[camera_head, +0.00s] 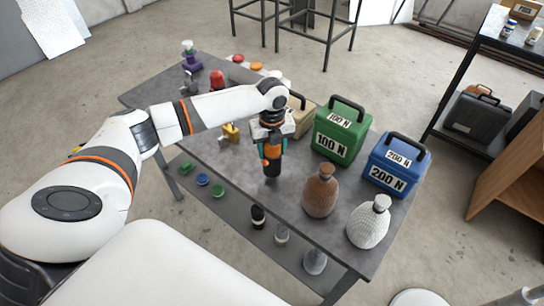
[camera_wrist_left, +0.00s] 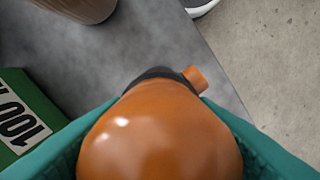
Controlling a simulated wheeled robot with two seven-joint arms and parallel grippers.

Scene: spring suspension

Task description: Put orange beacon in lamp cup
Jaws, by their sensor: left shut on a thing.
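My left gripper (camera_head: 272,150) has teal fingers and is shut on the orange beacon, holding it upright over the middle of the grey table. In the left wrist view the beacon (camera_wrist_left: 160,138) is a glossy orange dome between the teal fingers, with a dark collar and a small orange knob at its side. In the head view the fingers hide most of the beacon, and a dark part shows below them. I cannot tell whether it touches the table. I cannot make out the lamp cup for certain. My right gripper is not in view.
A green 100 N box (camera_head: 341,133), a blue 200 N box (camera_head: 396,165), a brown bottle (camera_head: 320,191) and a pale textured bottle (camera_head: 369,222) stand right of the gripper. A red dome (camera_head: 217,80) and a yellow object (camera_head: 230,132) stand to its left. Several small items sit on the lower shelf.

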